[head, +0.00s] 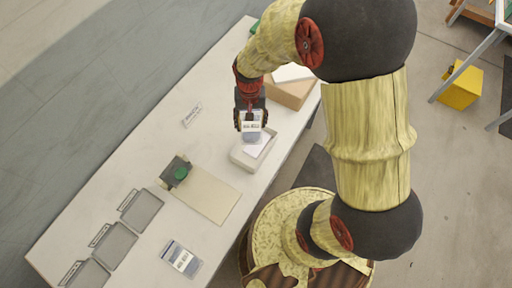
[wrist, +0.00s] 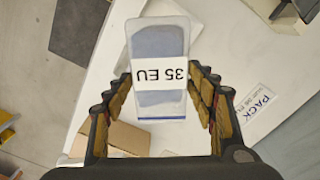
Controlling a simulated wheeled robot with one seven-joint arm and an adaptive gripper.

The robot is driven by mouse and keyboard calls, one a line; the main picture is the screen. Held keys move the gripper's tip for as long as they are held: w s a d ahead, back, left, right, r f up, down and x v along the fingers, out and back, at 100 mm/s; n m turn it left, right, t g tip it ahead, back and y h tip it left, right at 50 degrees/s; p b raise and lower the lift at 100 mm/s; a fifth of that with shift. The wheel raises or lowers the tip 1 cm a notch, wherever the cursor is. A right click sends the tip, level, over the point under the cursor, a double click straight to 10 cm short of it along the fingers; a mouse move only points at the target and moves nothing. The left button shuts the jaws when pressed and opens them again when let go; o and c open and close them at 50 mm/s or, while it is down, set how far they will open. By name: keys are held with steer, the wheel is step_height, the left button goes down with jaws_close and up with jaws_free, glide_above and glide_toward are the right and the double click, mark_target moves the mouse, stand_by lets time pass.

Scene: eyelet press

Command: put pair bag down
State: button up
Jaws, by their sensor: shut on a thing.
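The pair bag (wrist: 158,45) is a clear bag with a grey-blue content and a white label reading "35 EU", upside down in the wrist view. My gripper (wrist: 160,90) is shut on its near end, with a ridged finger on each side. In the head view the bag (head: 251,126) hangs from my gripper (head: 250,112) over or beside the far end of a shallow white tray (head: 240,158). I cannot tell whether the bag touches the tray. A second labelled bag (head: 181,260) lies flat near the table's front.
A cardboard box (head: 291,91) stands behind the tray. A "PACK" card (wrist: 256,110) lies on the white table (head: 150,155). A small press with a green part (head: 180,173) and a beige board (head: 208,195) stand nearer. Several grey mesh trays line the left edge.

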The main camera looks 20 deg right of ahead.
mark_target(260, 140)
steer(key=s+r+m+p, duration=0.1)
steer(key=s+r+m, duration=0.2)
steer(key=s+m, duration=0.8)
steer(key=w+f+n+b, duration=0.1)
steer(key=w+n, duration=0.1)
steer(key=w+f+n, duration=0.1)
steer(key=f+n, duration=0.1)
steer(key=shift+w+d+f+b, duration=0.15)
steer(key=shift+w+f+b, duration=0.1)
steer(key=shift+w+b, duration=0.15)
steer(key=shift+w+d+f+b, duration=0.1)
steer(key=shift+w+f+b, duration=0.4)
steer(key=shift+w+f, duration=0.75)
steer(key=shift+w+a+f+b, duration=0.1)
steer(key=shift+w+f+b, duration=0.5)
steer(key=shift+f, duration=1.15)
steer(key=shift+w+d+f+b, duration=0.1)
steer(key=shift+w+f+b, duration=0.3)
steer(key=shift+w+f, duration=0.9)
steer(key=shift+s+f, duration=0.25)
steer(key=shift+f, duration=0.05)
steer(key=shift+f, duration=0.4)
steer(key=shift+f+b, duration=0.15)
steer(key=shift+b, duration=0.15)
